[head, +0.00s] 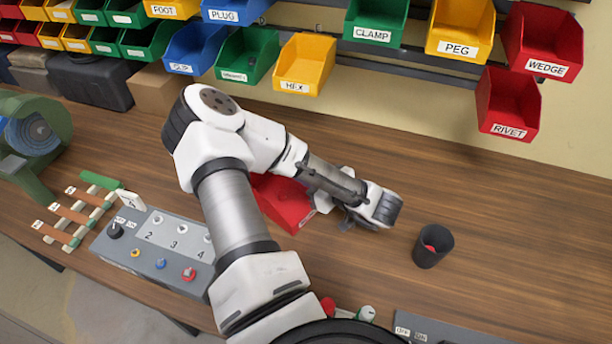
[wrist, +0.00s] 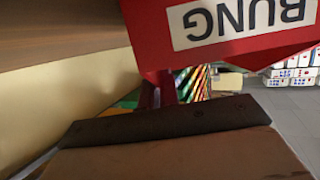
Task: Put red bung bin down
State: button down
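The red bung bin (head: 283,204) is at the middle of the bench in the head view, partly hidden behind my arm. Its opening and underside are hidden, and I cannot tell whether it rests on the wood or is just above it. In the wrist view the red bin (wrist: 150,45) is very close, with its white BUNG label (wrist: 240,20) upside down. My gripper (head: 346,219) is at the label side of the bin, right against it or very near. Its fingers are too small and hidden to tell whether they are closed on the bin.
A dark cup (head: 433,246) with something red inside stands to the right. A grey numbered switch box (head: 165,248) is at the left. Labelled bins, including the red RIVET bin (head: 508,104), hang along the wall. The bench at right is mostly clear.

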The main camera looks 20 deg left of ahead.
jog(key=c, duration=2.1)
grip_release()
jog(key=shift+f, duration=0.15)
jog(key=o, duration=0.5)
jog(key=shift+c, duration=0.2)
jog(key=shift+r, duration=0.2)
jog(key=shift+d, duration=0.3)
jog(key=b+v, duration=0.4)
jog(key=v, duration=0.6)
jog(key=shift+s, duration=0.1)
jog(key=shift+s+d+r, duration=0.3)
jog(key=shift+s+d, duration=0.05)
jog(key=shift+d, duration=0.25)
